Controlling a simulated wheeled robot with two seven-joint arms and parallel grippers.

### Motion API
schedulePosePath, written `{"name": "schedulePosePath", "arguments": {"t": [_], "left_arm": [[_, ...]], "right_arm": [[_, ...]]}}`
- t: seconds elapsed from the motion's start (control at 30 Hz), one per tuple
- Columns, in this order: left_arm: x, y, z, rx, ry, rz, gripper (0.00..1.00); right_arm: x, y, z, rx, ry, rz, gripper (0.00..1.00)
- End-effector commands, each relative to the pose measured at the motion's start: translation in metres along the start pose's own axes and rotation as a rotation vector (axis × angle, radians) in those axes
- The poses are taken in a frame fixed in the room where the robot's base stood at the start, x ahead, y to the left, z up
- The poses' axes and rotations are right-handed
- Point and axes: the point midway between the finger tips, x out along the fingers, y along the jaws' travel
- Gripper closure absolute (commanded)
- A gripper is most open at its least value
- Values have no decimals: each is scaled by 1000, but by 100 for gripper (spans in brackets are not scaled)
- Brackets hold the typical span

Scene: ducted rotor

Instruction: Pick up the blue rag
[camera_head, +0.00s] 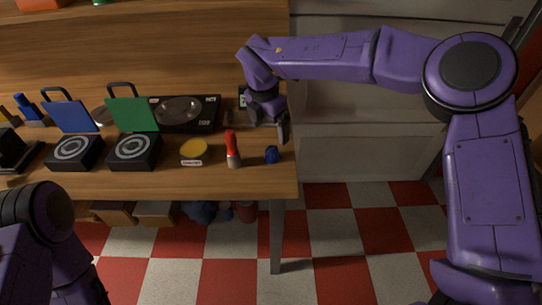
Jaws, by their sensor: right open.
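A small dark-blue lump (272,155), which looks like the blue rag, lies on the wooden table near its right front corner. My right gripper (268,131) points down over the table's right end, with its fingers apart and nothing seen between them. It is just behind and above the blue lump in the picture and appears apart from it. My left arm shows at the lower left, but its gripper is out of view.
A red and grey cylinder (232,149) stands left of the blue lump, beside a yellow round item (194,150). Two black boxes with ringed tops (134,150) and a black panel (186,113) stand further left. Right of the table is open checkered floor (340,236).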

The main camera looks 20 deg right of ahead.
Motion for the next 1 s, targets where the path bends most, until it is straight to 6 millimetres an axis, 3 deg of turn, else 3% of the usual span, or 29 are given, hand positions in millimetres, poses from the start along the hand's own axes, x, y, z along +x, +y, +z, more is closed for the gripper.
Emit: {"name": "schedulePosePath", "arguments": {"t": [0.53, 0.83, 1.0], "left_arm": [[-22, -2, -9, 0, 0, 0, 63], [-22, -2, -9, 0, 0, 0, 63], [-22, -2, -9, 0, 0, 0, 63]], "right_arm": [[88, 1, -2, -2, 1, -4, 7], [99, 0, -2, -1, 1, 0, 7], [98, 0, -2, -1, 1, 0, 62]]}}
